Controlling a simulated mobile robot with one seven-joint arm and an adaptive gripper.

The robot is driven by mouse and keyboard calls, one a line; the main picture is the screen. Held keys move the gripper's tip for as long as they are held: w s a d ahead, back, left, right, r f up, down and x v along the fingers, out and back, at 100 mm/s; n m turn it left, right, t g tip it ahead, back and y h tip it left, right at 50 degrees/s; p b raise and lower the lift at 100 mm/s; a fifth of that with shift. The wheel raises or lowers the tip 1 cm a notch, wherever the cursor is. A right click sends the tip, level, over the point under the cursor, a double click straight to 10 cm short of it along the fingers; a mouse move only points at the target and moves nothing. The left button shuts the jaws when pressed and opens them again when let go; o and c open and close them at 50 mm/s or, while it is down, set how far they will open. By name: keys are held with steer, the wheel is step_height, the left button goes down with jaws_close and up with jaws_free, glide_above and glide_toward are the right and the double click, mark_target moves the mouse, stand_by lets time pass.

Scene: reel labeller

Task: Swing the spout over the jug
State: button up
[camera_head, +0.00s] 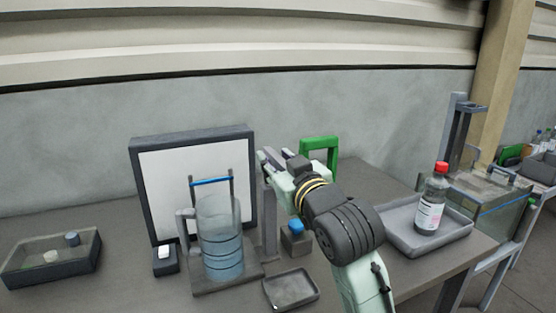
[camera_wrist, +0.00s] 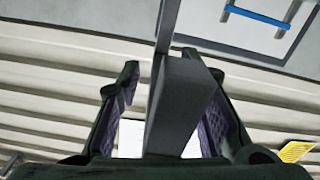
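A clear jug (camera_head: 220,240) with bluish water and dark rings stands upright on a grey base plate. A grey post (camera_head: 269,222) stands just right of it. My gripper (camera_head: 272,164) is at the top of this post, up and right of the jug's rim. In the wrist view a dark grey bar (camera_wrist: 182,105), apparently the spout arm, runs between the two fingers of my gripper (camera_wrist: 172,92). A gap shows between the left finger and the bar. Contact on the right is unclear. The spout's outlet is hidden or not distinguishable in the head view.
A white framed panel (camera_head: 176,188) stands behind the jug, with a blue-marked bar (camera_head: 211,182) above the jug. A blue knob on a block (camera_head: 296,229), a small tray (camera_head: 291,290) and a green handle (camera_head: 320,146) are nearby. A red-capped bottle (camera_head: 430,205) stands in the right tray (camera_head: 400,232).

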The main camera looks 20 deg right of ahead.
steer(key=shift+c, duration=0.2)
jaws_close()
stand_by(0.6)
